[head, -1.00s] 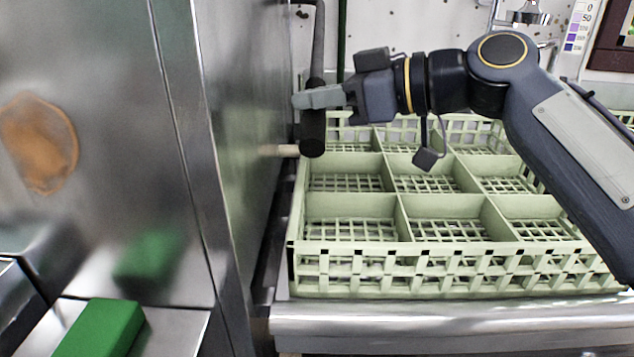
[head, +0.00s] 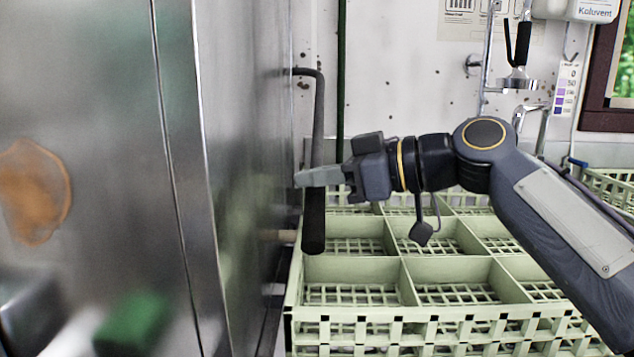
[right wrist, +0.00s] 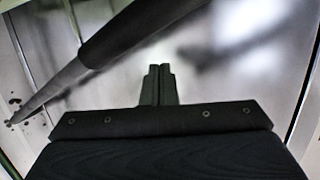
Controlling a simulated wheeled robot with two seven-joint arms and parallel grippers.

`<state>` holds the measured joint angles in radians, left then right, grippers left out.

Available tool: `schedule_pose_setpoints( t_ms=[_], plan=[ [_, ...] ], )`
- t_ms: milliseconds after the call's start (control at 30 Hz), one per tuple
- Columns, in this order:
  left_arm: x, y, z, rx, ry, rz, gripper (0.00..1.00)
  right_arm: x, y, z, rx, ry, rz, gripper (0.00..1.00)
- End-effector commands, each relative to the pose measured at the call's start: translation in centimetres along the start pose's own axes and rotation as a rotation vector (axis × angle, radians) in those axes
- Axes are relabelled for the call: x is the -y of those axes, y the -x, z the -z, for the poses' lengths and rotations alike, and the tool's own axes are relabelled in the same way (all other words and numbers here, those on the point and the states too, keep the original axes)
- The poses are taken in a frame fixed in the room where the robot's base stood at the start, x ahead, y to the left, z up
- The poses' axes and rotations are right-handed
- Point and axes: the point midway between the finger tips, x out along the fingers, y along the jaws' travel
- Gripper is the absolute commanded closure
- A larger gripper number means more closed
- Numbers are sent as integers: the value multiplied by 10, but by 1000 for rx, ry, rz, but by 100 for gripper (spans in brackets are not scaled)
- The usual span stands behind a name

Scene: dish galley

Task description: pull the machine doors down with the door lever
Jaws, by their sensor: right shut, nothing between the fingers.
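The door lever (head: 314,220) is a grey bent rod with a dark grip at its lower end. It hangs down beside the steel side of the machine (head: 245,150). My right gripper (head: 308,178) is shut and empty, and its fingers cross the lever just above the dark grip in the head view. In the right wrist view the lever (right wrist: 135,35) runs slantwise beyond and left of the shut fingertips (right wrist: 158,70), not between them. Whether the fingers touch the lever I cannot tell. The machine doors' position is unclear. My left gripper is not in view.
A pale green dish rack (head: 400,268) with empty compartments fills the space below my right arm. A spray tap (head: 518,80) hangs on the spotted back wall.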

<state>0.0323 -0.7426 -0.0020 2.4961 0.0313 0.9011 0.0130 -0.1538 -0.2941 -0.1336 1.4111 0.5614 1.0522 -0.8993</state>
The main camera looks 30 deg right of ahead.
Motion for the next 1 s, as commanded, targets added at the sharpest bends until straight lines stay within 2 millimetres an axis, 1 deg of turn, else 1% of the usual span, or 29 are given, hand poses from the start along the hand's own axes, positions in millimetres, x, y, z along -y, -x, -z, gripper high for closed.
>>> schedule_pose_setpoints(
  t_ms=[167, 800, 900, 1000],
  plan=[
    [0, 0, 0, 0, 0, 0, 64, 0, 15, 0, -2, 0, -2, 100],
    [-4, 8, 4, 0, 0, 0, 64, 0, 92, 1, -3, 1, -1, 100],
    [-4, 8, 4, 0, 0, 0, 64, 0, 98, 0, -2, 0, -1, 100],
    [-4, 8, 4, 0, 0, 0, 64, 0, 100, 0, -1, 0, 0, 100]
  ],
)
